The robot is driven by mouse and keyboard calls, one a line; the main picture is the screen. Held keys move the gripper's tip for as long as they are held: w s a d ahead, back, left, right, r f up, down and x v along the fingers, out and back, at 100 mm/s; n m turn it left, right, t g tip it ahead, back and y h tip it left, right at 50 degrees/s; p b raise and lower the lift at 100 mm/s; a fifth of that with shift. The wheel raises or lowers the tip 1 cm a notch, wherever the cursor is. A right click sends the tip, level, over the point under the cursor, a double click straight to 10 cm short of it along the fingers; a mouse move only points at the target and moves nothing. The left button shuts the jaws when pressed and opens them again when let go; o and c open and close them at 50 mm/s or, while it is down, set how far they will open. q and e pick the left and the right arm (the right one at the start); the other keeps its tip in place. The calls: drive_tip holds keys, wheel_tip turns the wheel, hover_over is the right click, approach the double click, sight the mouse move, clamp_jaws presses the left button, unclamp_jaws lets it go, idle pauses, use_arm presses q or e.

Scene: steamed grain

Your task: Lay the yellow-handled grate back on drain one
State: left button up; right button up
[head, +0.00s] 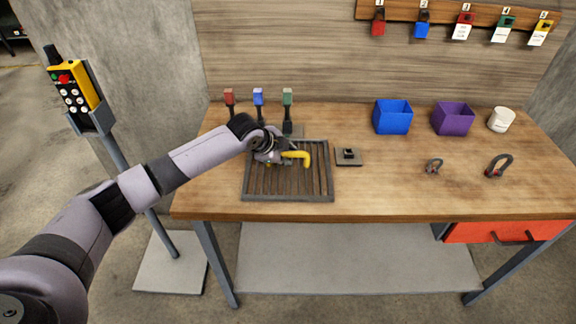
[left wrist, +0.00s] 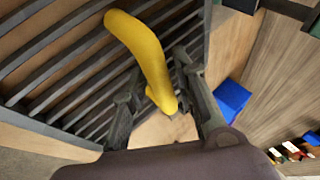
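The dark slatted grate (head: 247,180) lies on the left part of the wooden workbench. Its bent yellow handle (head: 300,155) stands over the slats. My left gripper (head: 283,154) is at the handle in the head view. In the left wrist view, the handle (left wrist: 148,50) runs between the two fingers of my left gripper (left wrist: 158,72). Whether the fingers press on it is not clear. Slats of the grate (left wrist: 60,70) fill the upper left of that view. No drain opening can be made out. My right gripper is not in view.
Red (head: 229,97), blue (head: 258,97) and green (head: 287,97) handles stand behind the grate. A small dark plate (head: 348,157) sits right of it. Blue (head: 393,118) and purple (head: 453,119) bins, a white cup (head: 501,120) and two shackles (head: 498,166) are farther right. The bench's front centre is clear.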

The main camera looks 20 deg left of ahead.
use_arm(q)
clamp_jaws()
idle(0.7)
drive_tip(key=shift+w+r, duration=0.1)
drive_tip(key=shift+r, duration=0.05)
